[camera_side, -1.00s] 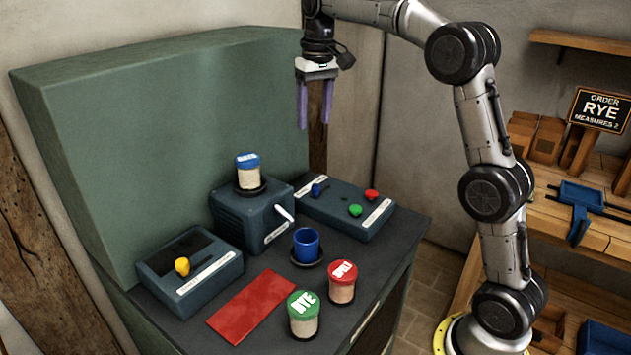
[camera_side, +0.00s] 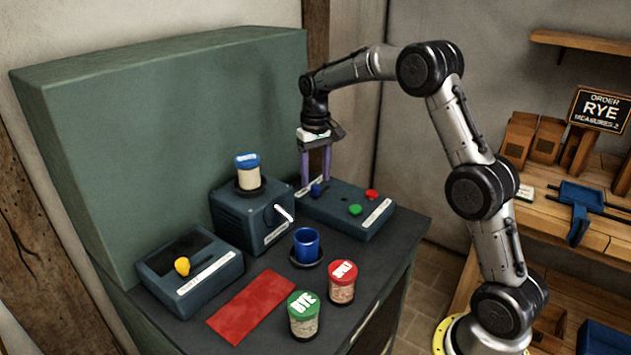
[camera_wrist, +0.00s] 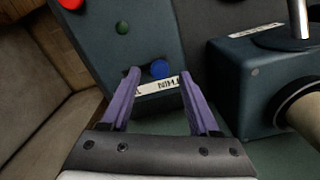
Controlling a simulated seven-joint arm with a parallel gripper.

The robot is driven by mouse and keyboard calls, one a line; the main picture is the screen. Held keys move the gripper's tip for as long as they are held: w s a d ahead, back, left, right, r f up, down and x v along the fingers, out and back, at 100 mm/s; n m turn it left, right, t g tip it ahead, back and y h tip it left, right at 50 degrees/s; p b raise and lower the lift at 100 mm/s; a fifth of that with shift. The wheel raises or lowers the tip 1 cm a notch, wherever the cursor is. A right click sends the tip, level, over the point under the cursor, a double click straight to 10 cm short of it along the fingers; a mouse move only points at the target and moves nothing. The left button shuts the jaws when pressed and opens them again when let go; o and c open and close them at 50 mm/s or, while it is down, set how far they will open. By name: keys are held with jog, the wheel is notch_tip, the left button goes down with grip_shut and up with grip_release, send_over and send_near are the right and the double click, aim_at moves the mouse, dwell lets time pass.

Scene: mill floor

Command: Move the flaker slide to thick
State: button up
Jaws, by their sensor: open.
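My gripper (camera_side: 316,180) is open, its purple fingers pointing down at the back left of a dark blue-grey control box (camera_side: 345,222). A blue knob (camera_side: 316,190) on that box is at the fingertips. In the wrist view the blue knob (camera_wrist: 160,69) shows between the fingertips (camera_wrist: 158,78), with a gap on each side; I cannot tell whether they are level with it. A white label (camera_wrist: 160,86) beside it seems to read THIN, upside down. No thick marking is legible.
A green knob (camera_side: 355,210) and a red knob (camera_side: 372,194) are on the same box. A grinder-like box (camera_side: 235,222) with a white handle (camera_side: 284,213) and blue-lidded jar (camera_side: 248,172) stands close left. A blue cup (camera_side: 306,244) is in front.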

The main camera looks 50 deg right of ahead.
jog(key=shift+f, duration=1.1)
grip_shut()
dwell(0.7)
